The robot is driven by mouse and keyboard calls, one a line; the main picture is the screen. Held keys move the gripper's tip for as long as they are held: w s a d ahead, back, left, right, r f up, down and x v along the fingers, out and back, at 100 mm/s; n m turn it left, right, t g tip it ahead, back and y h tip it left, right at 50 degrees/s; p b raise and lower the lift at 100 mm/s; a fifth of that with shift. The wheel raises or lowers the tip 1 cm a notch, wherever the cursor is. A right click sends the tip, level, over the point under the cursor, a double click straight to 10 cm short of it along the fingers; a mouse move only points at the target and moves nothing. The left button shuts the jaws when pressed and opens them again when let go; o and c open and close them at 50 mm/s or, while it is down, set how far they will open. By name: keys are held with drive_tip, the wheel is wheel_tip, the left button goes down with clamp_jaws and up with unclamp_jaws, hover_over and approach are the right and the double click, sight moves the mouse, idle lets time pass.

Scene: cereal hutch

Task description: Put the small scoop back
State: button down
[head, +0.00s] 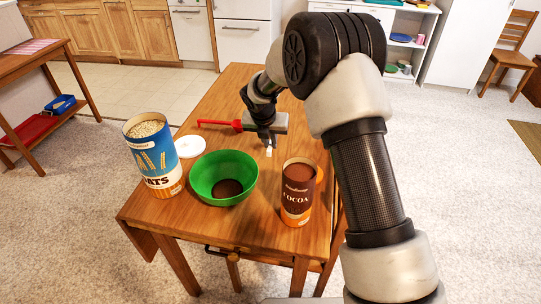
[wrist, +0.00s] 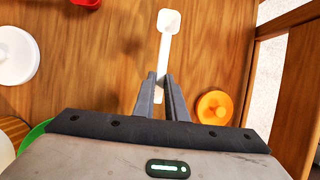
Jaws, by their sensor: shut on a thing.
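The small white scoop (wrist: 169,22) is in my gripper (wrist: 162,80); its handle runs between the two fingers and its square end points away from me in the wrist view. In the head view a bit of the white scoop (head: 268,151) shows just below my gripper (head: 266,141), above the wooden table. The cocoa tin (head: 296,207) stands open, full of brown powder, to the right and nearer. An orange lid (wrist: 214,107) lies on the table to the right of the fingers in the wrist view.
A green bowl (head: 215,193) with brown contents stands left of the cocoa tin. An open oats canister (head: 166,170) stands at the table's left, beside a white lid (head: 190,146). A red utensil (head: 217,124) lies behind. The table's far part (head: 240,80) is clear.

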wheel_tip(320, 180, down, 5)
drive_tip(key=shift+r+b, duration=0.1)
drive_tip(key=shift+b, duration=0.3)
drive_tip(key=shift+r, duration=0.1)
drive_tip(key=c, duration=1.8)
unclamp_jaws()
